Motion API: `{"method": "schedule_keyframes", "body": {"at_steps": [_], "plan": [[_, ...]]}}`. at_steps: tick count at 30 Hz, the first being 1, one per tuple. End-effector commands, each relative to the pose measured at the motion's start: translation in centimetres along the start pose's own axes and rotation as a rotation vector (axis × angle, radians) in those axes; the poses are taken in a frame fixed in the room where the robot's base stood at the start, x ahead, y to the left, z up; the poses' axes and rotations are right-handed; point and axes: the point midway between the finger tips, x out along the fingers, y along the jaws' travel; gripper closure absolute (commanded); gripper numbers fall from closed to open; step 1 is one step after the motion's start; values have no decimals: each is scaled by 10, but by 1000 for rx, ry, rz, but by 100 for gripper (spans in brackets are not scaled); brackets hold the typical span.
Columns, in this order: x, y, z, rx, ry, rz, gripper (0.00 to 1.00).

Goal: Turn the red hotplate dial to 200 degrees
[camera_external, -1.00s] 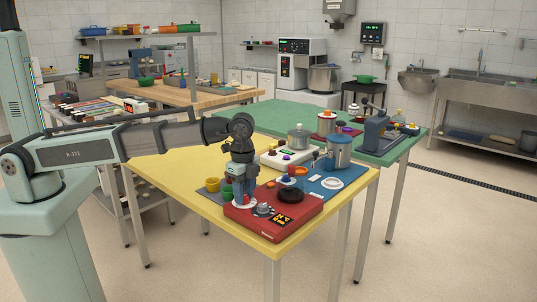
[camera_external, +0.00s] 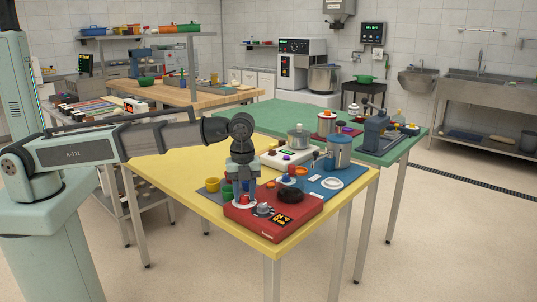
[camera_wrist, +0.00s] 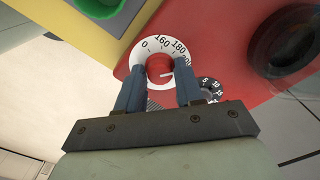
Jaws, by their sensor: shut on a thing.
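The red hotplate (camera_external: 300,212) sits at the near corner of the yellow table. Its red dial (camera_wrist: 157,64) is at the left of its top, inside a white scale ring (camera_wrist: 146,47) on which 0, 160 and 180 can be read. My gripper (camera_wrist: 160,72) is shut on the dial, one blue finger on each side. In the external view my gripper (camera_external: 243,196) points down over the hotplate's left end.
A second grey dial (camera_wrist: 208,88) with a small scale lies close right of the red one. Green (camera_external: 227,191) and yellow cups stand close left.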

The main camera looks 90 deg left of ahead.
Motion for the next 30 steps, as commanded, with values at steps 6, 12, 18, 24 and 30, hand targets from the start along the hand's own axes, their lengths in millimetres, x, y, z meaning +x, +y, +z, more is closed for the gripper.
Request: {"method": "schedule_keyframes", "body": {"at_steps": [6, 12, 18, 24, 30], "plan": [[0, 0, 0, 30, 1, -1, 94], [0, 0, 0, 33, 1, -1, 94], [0, 0, 0, 33, 1, -1, 62], [0, 0, 0, 32, 0, -1, 43], [0, 0, 0, 32, 0, 0, 39]]}}
